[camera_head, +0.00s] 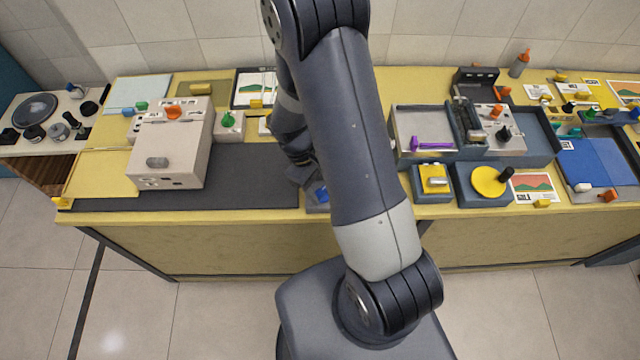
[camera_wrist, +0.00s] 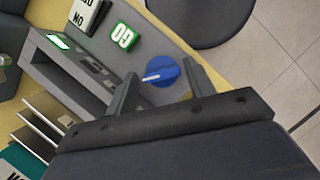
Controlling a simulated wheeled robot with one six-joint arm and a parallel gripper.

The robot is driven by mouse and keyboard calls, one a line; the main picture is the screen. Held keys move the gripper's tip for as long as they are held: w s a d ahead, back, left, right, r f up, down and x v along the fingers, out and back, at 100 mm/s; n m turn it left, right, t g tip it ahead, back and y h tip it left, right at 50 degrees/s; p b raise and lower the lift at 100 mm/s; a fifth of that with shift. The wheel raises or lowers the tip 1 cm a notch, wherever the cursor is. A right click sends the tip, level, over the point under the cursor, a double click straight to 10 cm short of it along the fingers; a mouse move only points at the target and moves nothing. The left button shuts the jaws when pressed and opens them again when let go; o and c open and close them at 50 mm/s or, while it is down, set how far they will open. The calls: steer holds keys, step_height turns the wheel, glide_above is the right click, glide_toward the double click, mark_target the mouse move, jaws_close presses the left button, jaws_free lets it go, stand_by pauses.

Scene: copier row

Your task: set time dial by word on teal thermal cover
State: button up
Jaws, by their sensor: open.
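A round blue dial (camera_wrist: 166,70) with a white pointer sits on a grey machine panel (camera_wrist: 72,75) in the wrist view. The pointer points to the left. My gripper (camera_wrist: 160,66) is open, with one finger on each side of the dial. I cannot tell whether the fingers touch it. A green block with turned white letters (camera_wrist: 123,37) is beside the dial. A teal part (camera_wrist: 18,162) shows at the lower left; I cannot tell whether it is the cover. In the head view, a small blue piece (camera_head: 321,194) shows beside my arm, which hides most of the machine.
A white plate with dark letters (camera_wrist: 86,14) is cut off at the wrist view's top. In the head view, a beige machine (camera_head: 170,145) stands left on a dark mat (camera_head: 250,180). Grey machines and a yellow disc (camera_head: 489,180) stand right.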

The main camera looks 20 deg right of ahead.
steer(key=c, duration=0.7)
steer(key=shift+f+m+b, duration=0.15)
steer(key=shift+m+b, duration=0.25)
steer(key=shift+b, duration=0.05)
steer(key=shift+m+y+b, duration=0.3)
steer(key=shift+m, duration=0.4)
steer(key=o, duration=0.7)
steer(key=shift+g, duration=0.3)
steer(key=shift+r, duration=0.2)
steer(key=b+v, duration=0.1)
steer(key=v, duration=0.9)
steer(key=shift+r, duration=0.35)
